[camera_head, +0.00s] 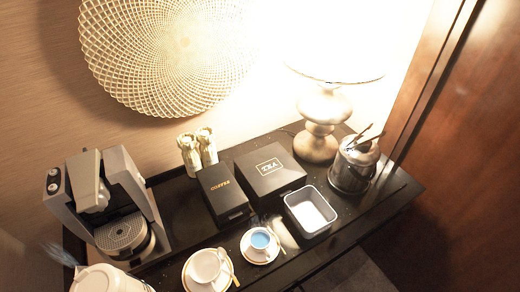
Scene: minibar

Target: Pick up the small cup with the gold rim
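Two cups on saucers stand near the front edge of the dark counter. The smaller cup (260,239) looks blue inside and sits upright on a small saucer (247,254) with a tan-gold edge. A gold rim on the cup itself is too small to make out for certain. The larger white cup (206,266) stands to its left, on a wider saucer with a spoon (229,270) beside it. Neither of my grippers is in view, and nothing is touching the cups.
A coffee machine (122,190) and kettle (105,280) are left. A lamp (322,125) and metal ice bucket (354,165) stand right. A pale blurred item lies right of the small cup.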

